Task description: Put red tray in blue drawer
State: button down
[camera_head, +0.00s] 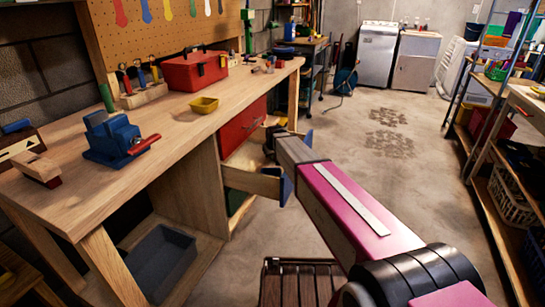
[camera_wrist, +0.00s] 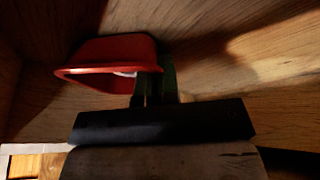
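The blue drawer (camera_head: 251,181) is pulled out of the workbench, with its blue front (camera_head: 286,189) partly hidden behind my arm. The red tray (camera_wrist: 105,48) shows in the wrist view, among wooden surfaces that look like the drawer's inside. The tray is hidden in the head view. My gripper (camera_wrist: 155,90) has its dark fingers at the tray's right wall, close to or touching it. Whether they grip the wall is too dark to tell. In the head view, my gripper is down at the open drawer, mostly hidden by the arm.
A red drawer (camera_head: 243,127) above is shut. A green drawer (camera_head: 235,203) lies below. On the benchtop (camera_head: 165,117) are a yellow tray (camera_head: 204,105), red toolbox (camera_head: 194,71) and blue vise (camera_head: 113,140). A slatted wooden stool (camera_head: 300,282) stands in front; floor at right is clear.

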jog(key=shift+f, duration=0.15)
jog(key=c, duration=1.4)
grip_release()
jog(key=shift+o, duration=0.2)
jog(key=v, duration=1.2)
